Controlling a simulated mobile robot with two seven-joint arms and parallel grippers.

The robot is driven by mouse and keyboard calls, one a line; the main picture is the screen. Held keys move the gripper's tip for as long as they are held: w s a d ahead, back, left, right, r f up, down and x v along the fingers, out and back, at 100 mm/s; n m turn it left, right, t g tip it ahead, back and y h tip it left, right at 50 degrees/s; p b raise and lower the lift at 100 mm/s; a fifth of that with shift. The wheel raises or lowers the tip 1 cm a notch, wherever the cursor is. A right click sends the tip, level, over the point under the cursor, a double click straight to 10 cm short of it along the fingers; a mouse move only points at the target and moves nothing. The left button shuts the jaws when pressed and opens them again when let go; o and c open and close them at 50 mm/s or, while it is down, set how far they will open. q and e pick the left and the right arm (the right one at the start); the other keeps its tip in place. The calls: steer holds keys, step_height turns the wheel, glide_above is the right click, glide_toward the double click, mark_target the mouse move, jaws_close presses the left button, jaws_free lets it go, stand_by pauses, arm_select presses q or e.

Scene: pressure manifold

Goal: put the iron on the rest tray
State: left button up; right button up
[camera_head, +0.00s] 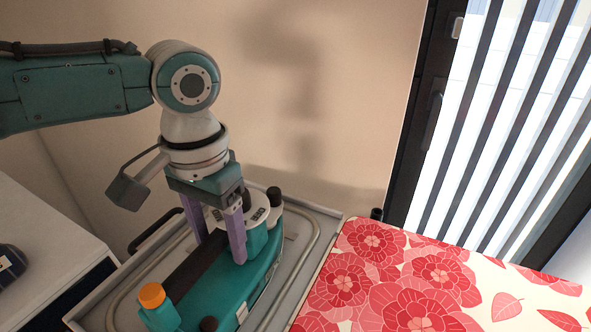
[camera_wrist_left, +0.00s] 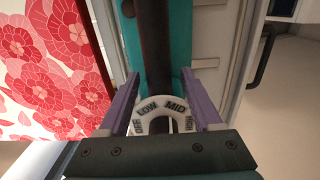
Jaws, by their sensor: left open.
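The teal iron (camera_head: 238,287) lies on the grey metal rest tray (camera_head: 322,214) beside the ironing board. It has a dark handle, an orange cap (camera_head: 152,295) at its near end and a white dial at its far end. My left gripper (camera_head: 220,250) points down over the iron, its purple fingers apart on either side of the dark handle near the dial. In the left wrist view the iron (camera_wrist_left: 132,42) runs between the open fingers (camera_wrist_left: 160,78), with the dial (camera_wrist_left: 165,112) marked LOW and MID. I cannot tell whether the fingers touch it. My right gripper is not in view.
The ironing board with a red flowered cover (camera_head: 410,285) adjoins the tray on the right. A white cabinet (camera_head: 45,235) with a dark object on it stands at the left. A wall is close behind, with a slatted window (camera_head: 510,120) at the right.

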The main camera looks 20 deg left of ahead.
arm_select(q)
steer(key=shift+r, duration=0.15)
step_height(320, 180, up, 11)
steer(key=p, duration=0.1)
steer(key=s+d+f+m+t+h, duration=0.2)
steer(key=s+d+f+m+h, duration=0.1)
steer(key=s+d+f, duration=0.55)
steer(key=s+a+r+n+t+y, duration=0.1)
steer(key=s+a+n+y, duration=0.1)
steer(key=s+a, duration=0.3)
steer(key=s, duration=0.4)
steer(key=shift+s+r+t+y, duration=0.2)
steer(key=shift+r+t+y, duration=0.1)
steer(key=shift+r+y, duration=0.1)
